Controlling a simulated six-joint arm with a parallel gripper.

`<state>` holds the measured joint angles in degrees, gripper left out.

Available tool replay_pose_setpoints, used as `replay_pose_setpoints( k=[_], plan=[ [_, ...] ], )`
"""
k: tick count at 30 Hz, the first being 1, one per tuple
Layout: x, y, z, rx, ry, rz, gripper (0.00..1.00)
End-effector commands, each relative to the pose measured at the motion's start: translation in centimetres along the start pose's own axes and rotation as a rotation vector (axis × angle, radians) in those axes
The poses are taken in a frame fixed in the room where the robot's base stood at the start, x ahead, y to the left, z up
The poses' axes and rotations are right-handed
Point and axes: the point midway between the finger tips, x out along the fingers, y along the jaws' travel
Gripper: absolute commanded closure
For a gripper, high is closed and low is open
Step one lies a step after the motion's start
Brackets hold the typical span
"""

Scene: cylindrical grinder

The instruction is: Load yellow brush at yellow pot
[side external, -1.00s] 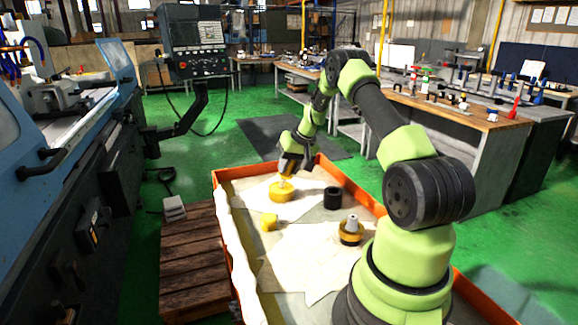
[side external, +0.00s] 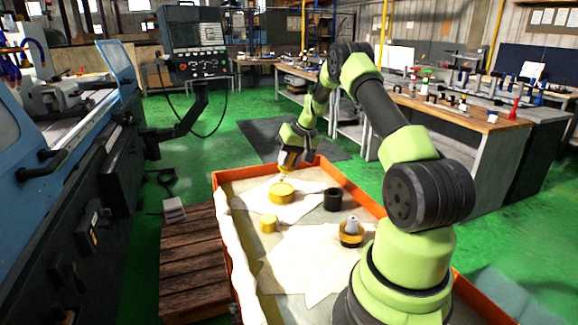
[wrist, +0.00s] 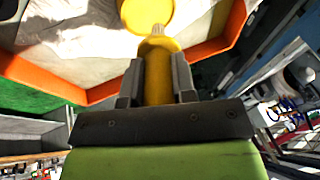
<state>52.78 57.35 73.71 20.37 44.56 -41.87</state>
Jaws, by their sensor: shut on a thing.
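The yellow brush (wrist: 156,82) is gripped in my gripper (wrist: 157,64), with its pale tip pointing away from the jaws. In the side view my gripper (side external: 288,160) is above the yellow pot, and the brush slants down to the left. The yellow pot (side external: 283,193) is a wide, low round piece on the white sheet in the orange bin. In the wrist view the yellow pot (wrist: 147,12) is at the top edge, with the brush tip overlapping its rim in the picture. I cannot tell whether the tip touches it.
The orange bin (side external: 352,181) also holds a small yellow cylinder (side external: 268,225), a black cylinder (side external: 332,199) and a yellow-black pot with a white cone (side external: 351,233). A wooden pallet (side external: 191,262) and the grinder (side external: 75,200) stand left. White sheet is bare between the pieces.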

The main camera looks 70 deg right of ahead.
Motion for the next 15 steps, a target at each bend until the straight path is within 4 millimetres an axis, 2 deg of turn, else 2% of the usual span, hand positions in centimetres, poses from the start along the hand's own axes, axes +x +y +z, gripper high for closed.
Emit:
replay_pose_setpoints(
  k=[15],
  plan=[
    [-3.8,-1.2,-1.2,0.000,0.003,0.000,0.99]
  ],
)
